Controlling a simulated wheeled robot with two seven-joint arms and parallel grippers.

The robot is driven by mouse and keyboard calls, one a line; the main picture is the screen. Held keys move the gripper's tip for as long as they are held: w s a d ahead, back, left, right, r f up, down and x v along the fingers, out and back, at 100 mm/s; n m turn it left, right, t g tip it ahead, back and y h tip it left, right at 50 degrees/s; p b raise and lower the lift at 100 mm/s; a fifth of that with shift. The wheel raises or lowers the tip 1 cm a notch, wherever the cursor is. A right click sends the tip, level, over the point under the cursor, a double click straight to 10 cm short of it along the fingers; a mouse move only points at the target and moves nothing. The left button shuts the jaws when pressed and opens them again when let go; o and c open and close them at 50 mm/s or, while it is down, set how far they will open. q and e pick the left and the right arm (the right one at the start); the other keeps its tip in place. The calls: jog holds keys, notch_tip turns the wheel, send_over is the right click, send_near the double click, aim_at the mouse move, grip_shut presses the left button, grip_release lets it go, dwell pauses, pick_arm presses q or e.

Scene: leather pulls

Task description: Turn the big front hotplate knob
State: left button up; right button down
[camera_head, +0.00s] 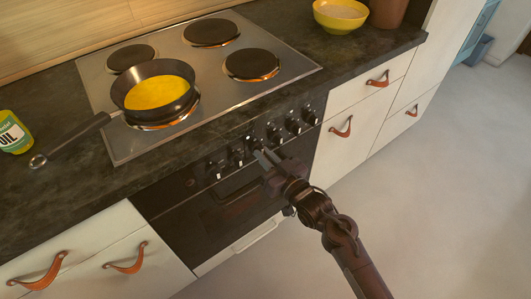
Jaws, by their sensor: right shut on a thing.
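A row of several dark knobs with pale marks runs along the front panel (203,172) of the stove, below the hotplates. My right gripper (260,154) comes in from the lower right and is shut on a knob (252,142) near the middle of the row. The fingers hide part of this knob, and its exact turn angle is too small to tell. The big front hotplate (150,124) is mostly covered by a black pan (137,106) with yellow contents. My left gripper is not in view.
The pan handle (80,135) reaches left over the dark counter. A yellow-green oil container (14,132) stands at the left, and a yellow bowl (340,17) at the back right. Drawers with leather pulls (342,127) flank the oven (225,205).

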jog(key=shift+r+m+p, duration=0.2)
jog(key=shift+m+p, duration=0.5)
jog(key=shift+m, duration=0.2)
jog(key=m+p, duration=0.3)
jog(key=m, duration=0.1)
jog(key=shift+d, duration=0.1)
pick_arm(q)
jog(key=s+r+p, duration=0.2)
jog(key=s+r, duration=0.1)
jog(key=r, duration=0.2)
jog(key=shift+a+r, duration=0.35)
pick_arm(e)
jog(key=shift+w+f+m, duration=0.1)
jog(key=shift+f+m, duration=0.05)
jog(key=shift+m, duration=0.9)
jog(key=shift+f+m, duration=0.1)
jog(key=shift+m, duration=0.95)
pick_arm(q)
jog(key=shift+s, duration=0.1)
pick_arm(e)
jog(key=c, duration=1.5)
grip_release()
jog(key=shift+o, duration=0.2)
